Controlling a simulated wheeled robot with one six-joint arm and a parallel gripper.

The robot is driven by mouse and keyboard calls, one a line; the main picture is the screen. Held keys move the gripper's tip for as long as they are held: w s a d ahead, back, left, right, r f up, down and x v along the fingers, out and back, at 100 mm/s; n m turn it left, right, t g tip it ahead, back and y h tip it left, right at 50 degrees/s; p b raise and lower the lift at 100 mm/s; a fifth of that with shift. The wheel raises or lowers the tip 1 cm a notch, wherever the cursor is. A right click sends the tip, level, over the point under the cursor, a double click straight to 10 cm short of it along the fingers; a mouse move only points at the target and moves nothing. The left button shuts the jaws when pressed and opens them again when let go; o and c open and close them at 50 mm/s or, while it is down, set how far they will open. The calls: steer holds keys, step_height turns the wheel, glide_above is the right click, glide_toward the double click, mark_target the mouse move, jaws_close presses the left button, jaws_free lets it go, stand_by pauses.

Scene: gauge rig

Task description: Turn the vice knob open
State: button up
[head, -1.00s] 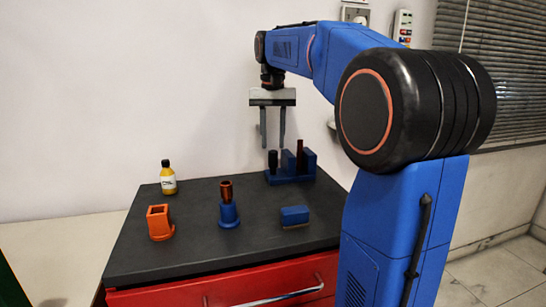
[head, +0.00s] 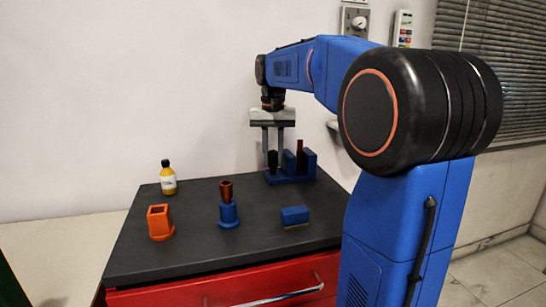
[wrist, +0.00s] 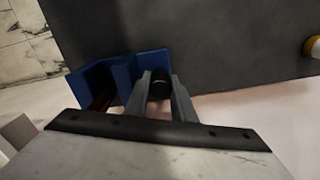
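The blue vice (head: 290,178) stands at the back right of the dark bench top, with an upright brown piece (head: 300,147) between its jaws. Its black knob (head: 273,157) is on the left end. My gripper (head: 273,152) points down over the knob with its fingers apart. In the wrist view the knob (wrist: 160,84) shows between the two fingertips of my gripper (wrist: 160,92), one on each side. I cannot tell whether either finger touches it. The vice also shows in the wrist view (wrist: 152,63), left of and behind the fingers.
A yellow bottle (head: 168,178) stands at the back left. An orange square holder (head: 160,224), a blue stand (head: 229,213) with a brown tube (head: 226,190), and a blue block (head: 295,215) are nearer the front. A wall rises close behind the vice.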

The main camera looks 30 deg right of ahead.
steer(key=n, duration=0.5)
steer(key=shift+n, duration=0.3)
steer(key=o, duration=0.8)
steer(key=m, duration=0.5)
steer(key=shift+m, duration=0.3)
step_height(320, 180, up, 17)
steer(key=shift+r, duration=0.2)
stand_by(0.4)
